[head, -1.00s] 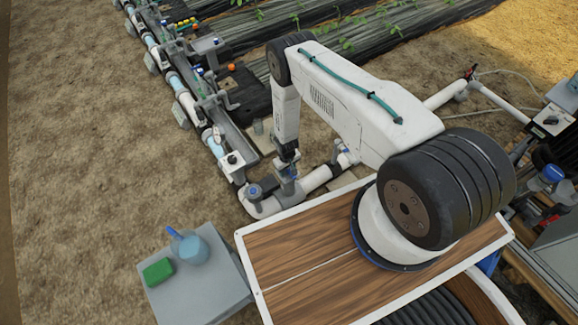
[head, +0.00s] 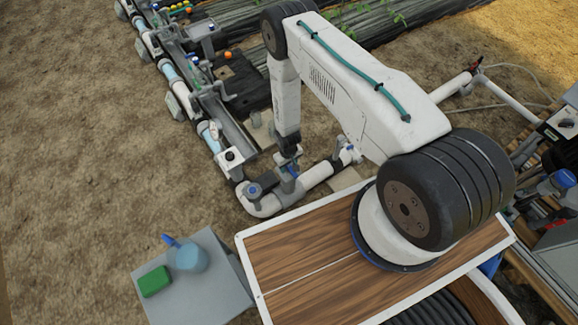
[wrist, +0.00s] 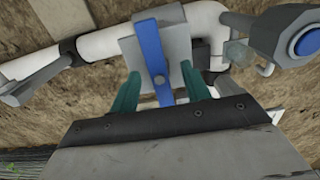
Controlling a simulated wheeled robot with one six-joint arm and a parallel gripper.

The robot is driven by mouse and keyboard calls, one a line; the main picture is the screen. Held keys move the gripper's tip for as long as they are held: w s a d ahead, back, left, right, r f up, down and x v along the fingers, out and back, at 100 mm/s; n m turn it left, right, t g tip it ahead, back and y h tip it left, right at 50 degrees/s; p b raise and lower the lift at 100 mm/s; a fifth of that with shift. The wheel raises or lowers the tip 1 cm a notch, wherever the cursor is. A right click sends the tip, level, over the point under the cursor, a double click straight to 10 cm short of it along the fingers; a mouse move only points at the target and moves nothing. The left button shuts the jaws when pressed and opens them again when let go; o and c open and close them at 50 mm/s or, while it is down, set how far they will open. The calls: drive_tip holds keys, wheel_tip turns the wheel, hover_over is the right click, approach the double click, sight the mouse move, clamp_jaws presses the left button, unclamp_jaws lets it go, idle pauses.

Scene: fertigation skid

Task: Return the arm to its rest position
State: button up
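My arm (head: 360,95) reaches out from its round base on the wooden deck and bends down toward the white pipework. My gripper (wrist: 160,75) shows two teal fingers spread apart in the wrist view. A blue valve handle (wrist: 150,50) on a grey block lies between them, with a visible gap on each side. The gripper looks open and not closed on the handle. In the head view the gripper (head: 289,166) is low at the pipe, and its fingers are mostly hidden by the wrist and fittings.
A grey stand (head: 210,285) with a green block (head: 154,281) and a blue jug (head: 188,257) is at lower left. White pipe (head: 318,176) and a grey rail (head: 215,110) run close around the gripper. Another blue-capped fitting (wrist: 305,42) is at right in the wrist view. Bare soil lies left.

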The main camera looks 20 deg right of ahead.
drive_tip(key=shift+r, duration=1.4)
drive_tip(key=shift+s, duration=0.3)
drive_tip(key=s+r+g, duration=0.2)
drive_tip(key=s+g, duration=0.1)
drive_tip(key=s, duration=0.3)
wheel_tip(320, 180, up, 46)
drive_tip(key=s+d+m+g, duration=0.1)
drive_tip(key=s+d+g, duration=0.1)
drive_tip(key=s+r+t, duration=0.3)
drive_tip(key=s+r, duration=0.5)
drive_tip(key=r, duration=0.4)
drive_tip(key=s+d+r+m+t, duration=0.1)
drive_tip(key=s+r+t, duration=0.2)
drive_tip(key=s+r, duration=0.6)
wheel_tip(320, 180, up, 3)
drive_tip(key=shift+s+d+r+t, duration=0.1)
drive_tip(key=shift+s+d+t, duration=0.05)
drive_tip(key=shift+s+t, duration=0.15)
